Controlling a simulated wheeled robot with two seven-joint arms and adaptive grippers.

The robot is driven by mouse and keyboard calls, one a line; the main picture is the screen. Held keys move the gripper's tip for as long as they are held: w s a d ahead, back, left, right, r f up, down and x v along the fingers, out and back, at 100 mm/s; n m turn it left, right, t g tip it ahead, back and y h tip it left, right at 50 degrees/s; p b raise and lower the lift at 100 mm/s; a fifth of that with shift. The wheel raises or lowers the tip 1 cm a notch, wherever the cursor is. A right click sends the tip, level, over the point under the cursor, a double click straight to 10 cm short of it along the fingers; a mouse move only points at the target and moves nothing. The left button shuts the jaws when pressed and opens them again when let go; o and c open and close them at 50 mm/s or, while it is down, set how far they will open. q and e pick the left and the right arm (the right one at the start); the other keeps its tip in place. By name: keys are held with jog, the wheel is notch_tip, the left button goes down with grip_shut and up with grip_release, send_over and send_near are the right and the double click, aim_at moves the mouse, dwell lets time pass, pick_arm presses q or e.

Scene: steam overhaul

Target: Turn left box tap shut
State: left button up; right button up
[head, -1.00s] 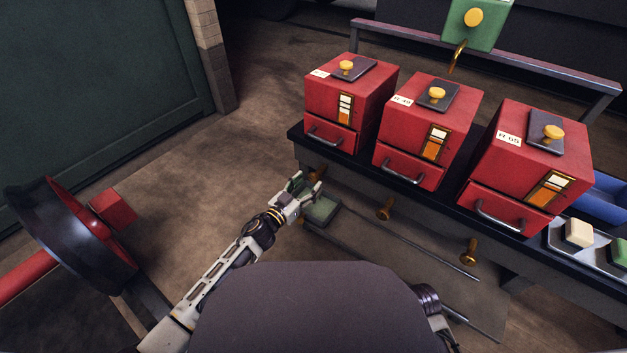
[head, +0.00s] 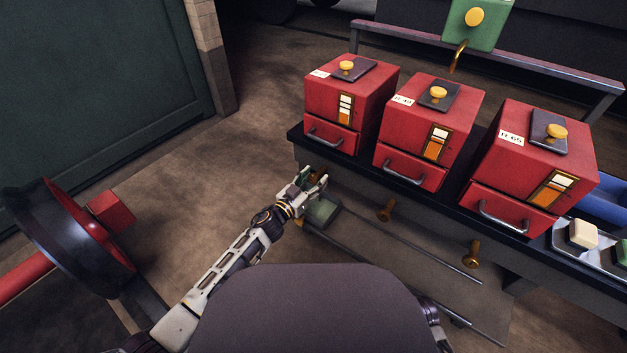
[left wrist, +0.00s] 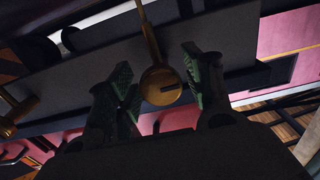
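The left red box (head: 330,104) stands at the left end of the dark bench. Its brass tap (head: 317,172) is on the bench front below it, mostly hidden by my gripper in the head view. My left gripper (head: 314,185) is at this tap. In the left wrist view the tap's round brass end (left wrist: 160,86) lies between the two green-padded fingers of my left gripper (left wrist: 157,82). The fingers are apart, with a gap visible on each side of the brass. My right gripper is not in view.
The middle red box (head: 425,125) and right red box (head: 530,155) share the bench. Their brass taps (head: 386,209) and (head: 471,256) stick out below. A green box (head: 475,22) hangs behind. Floor left of the bench is clear; a large wheel (head: 65,240) stands at left.

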pick_arm(q)
jog(key=c, duration=0.7)
